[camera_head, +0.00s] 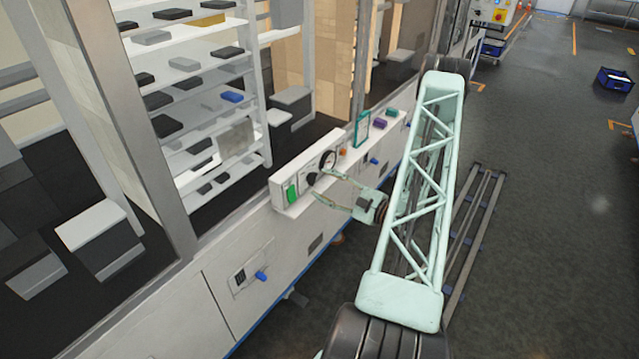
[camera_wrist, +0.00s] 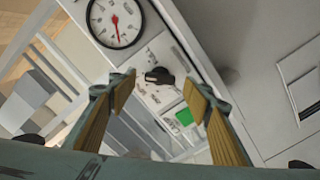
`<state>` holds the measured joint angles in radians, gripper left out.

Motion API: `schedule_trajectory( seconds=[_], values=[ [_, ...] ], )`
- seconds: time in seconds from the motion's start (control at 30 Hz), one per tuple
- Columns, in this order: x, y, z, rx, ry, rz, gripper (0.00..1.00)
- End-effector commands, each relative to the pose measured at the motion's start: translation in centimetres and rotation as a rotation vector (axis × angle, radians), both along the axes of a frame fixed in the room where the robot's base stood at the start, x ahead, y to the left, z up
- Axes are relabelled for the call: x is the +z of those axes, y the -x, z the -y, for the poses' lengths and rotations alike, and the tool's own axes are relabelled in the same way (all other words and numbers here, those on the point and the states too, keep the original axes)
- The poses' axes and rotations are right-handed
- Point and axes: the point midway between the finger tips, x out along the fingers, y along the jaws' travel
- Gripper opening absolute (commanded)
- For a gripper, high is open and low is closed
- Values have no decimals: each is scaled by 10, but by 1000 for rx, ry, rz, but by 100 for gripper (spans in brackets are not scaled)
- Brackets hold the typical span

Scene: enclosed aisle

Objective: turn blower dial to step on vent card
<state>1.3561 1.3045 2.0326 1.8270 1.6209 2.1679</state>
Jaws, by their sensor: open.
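The blower dial, a black knob (camera_wrist: 158,76), sits on the white control panel (camera_wrist: 190,62) in the wrist view, with small markings around it. In the head view the dark knob (camera_head: 312,178) shows near the panel's left part. My gripper (camera_wrist: 160,82) is open, with one finger on each side of the knob in the picture; I cannot tell whether either touches it. It also shows in the head view (camera_head: 321,184), in front of the panel. A teal-framed card holder (camera_head: 362,129) stands on the panel's ledge; I cannot read any vent card.
A round gauge with a red needle (camera_wrist: 115,22) is beside the knob. A green element (camera_wrist: 184,117) is on its other side. An orange button (camera_head: 343,152) and purple block (camera_head: 379,124) lie farther along the panel. Shelves with boxes (camera_head: 185,64) stand behind; the aisle floor (camera_head: 540,200) is mostly clear.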

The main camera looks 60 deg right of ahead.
Motion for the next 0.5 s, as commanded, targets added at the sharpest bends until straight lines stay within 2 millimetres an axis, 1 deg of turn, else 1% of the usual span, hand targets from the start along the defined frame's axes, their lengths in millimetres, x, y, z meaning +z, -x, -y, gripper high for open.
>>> schedule_trajectory(
  seconds=[0.03, 0.5],
  values=[
    [0, 6, 0, -1, 0, 0, 45],
    [0, 55, -2, -2, 0, -1, 45]
  ],
)
